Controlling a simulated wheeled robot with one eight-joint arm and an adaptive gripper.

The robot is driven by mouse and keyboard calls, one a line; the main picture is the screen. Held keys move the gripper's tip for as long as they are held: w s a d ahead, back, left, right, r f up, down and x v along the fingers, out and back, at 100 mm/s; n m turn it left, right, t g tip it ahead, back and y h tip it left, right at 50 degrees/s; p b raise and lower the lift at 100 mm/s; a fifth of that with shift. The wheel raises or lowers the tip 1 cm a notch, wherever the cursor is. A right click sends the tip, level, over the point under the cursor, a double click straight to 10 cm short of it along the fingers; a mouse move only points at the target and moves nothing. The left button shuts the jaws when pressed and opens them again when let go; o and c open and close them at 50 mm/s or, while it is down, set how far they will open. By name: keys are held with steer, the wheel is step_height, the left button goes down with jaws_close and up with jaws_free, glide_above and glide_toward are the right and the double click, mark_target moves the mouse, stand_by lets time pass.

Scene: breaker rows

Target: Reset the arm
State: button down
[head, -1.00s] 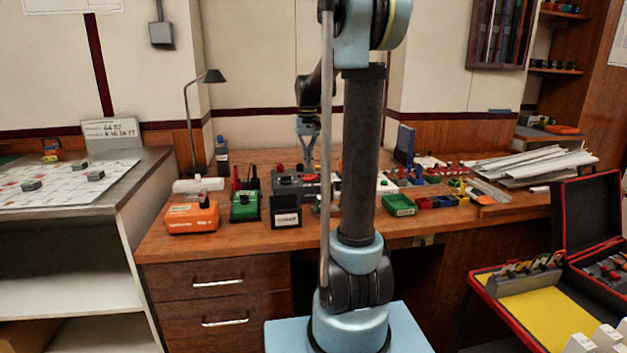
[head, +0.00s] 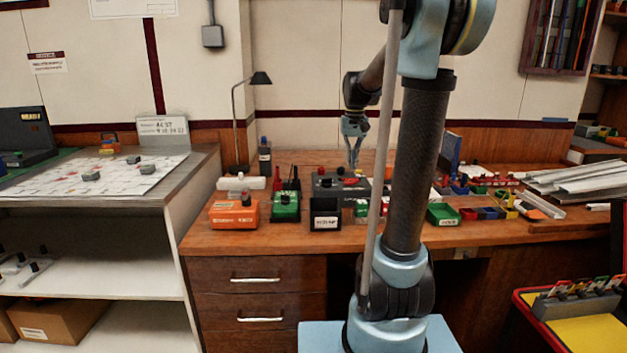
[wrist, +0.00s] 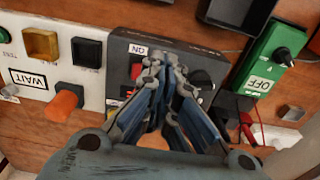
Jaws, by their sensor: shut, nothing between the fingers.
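My gripper (head: 353,148) hangs over the desk (head: 290,240), fingers pointing down, above the dark grey control box (head: 325,190) with a red button. In the wrist view my gripper (wrist: 168,80) has its blue-grey fingers drawn together with nothing between them. They overlap the dark grey box (wrist: 125,48) marked "ON", near its red button and black knob. Whether they touch it I cannot tell. My arm reaches up from its base and bends down behind its own upright link, which hides part of the desk.
An orange box (head: 233,214), a green box (head: 286,205) and a black labelled box (head: 325,217) stand along the front. A lamp (head: 238,120) stands behind. In the wrist view, a pale "WAIT" panel (wrist: 45,100) is left and a green "OFF" box (wrist: 265,65) right.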

steer(key=s+f, duration=0.5)
steer(key=s, duration=0.5)
steer(key=s+f+t, duration=0.1)
steer(key=s+f, duration=0.5)
steer(key=s, duration=0.4)
steer(key=s+f+t, duration=0.1)
steer(key=s+f, duration=0.5)
steer(key=s, duration=0.4)
steer(key=shift+s+d, duration=0.15)
steer(key=shift+d, duration=0.2)
steer(key=shift+w+f, duration=0.25)
steer(key=shift+w, duration=0.2)
